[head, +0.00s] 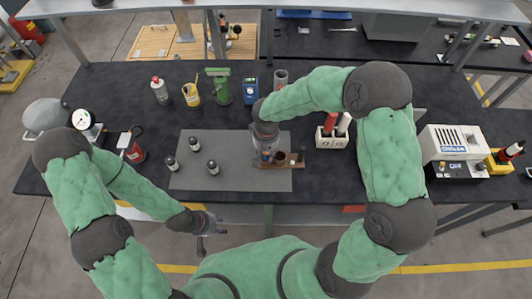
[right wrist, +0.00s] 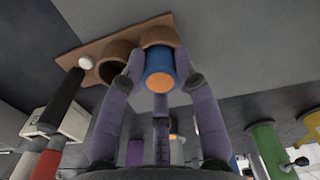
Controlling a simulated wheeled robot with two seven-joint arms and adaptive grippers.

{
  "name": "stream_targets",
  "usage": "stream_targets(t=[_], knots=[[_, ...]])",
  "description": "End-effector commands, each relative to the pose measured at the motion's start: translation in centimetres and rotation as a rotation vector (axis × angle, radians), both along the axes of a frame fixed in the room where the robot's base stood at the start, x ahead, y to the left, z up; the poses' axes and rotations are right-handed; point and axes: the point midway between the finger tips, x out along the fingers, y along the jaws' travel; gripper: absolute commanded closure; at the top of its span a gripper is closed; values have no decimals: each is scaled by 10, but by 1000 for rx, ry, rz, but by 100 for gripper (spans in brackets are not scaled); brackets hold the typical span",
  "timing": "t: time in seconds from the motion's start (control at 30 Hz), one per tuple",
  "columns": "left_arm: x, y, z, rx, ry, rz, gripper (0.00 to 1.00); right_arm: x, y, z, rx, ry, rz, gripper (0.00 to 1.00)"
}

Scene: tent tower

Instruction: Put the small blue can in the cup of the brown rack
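The brown rack (head: 297,164) lies on the grey mat, below my right gripper in the head view; it also shows at the top of the right wrist view (right wrist: 92,50). It has two round cups side by side. My right gripper (right wrist: 160,68) has its fingers on both sides of the small blue can (right wrist: 160,62) and looks shut on it. The can is at the mouth of one cup (right wrist: 160,35), seemingly partly inside; its depth is unclear. The other cup (right wrist: 113,62) looks empty. My left gripper (head: 212,232) looks open and empty, in front of the table edge.
Several small dark-and-light pieces (head: 195,145) stand on the left of the grey mat (head: 230,180). A white numbered holder (head: 331,140) stands right of the rack. A green device (head: 219,88), a yellow cup (head: 192,98) and a blue box (head: 251,88) stand behind the mat.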

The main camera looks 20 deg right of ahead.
Motion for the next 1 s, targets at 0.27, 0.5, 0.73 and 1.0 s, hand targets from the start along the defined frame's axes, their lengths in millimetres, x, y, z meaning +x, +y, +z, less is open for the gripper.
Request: stream_targets(t=[0.27,0.5,0.73,1.0], knots=[[0,0,-1,0,0,0,60,-9,1,-11,-1,22,5,45],[0,0,-1,0,0,0,60,-8,1,-9,-1,20,4,45],[0,0,0,0,0,0,60,-7,1,-7,-1,18,3,45],[0,0,18,0,0,0,60,-5,1,12,0,13,2,45]])
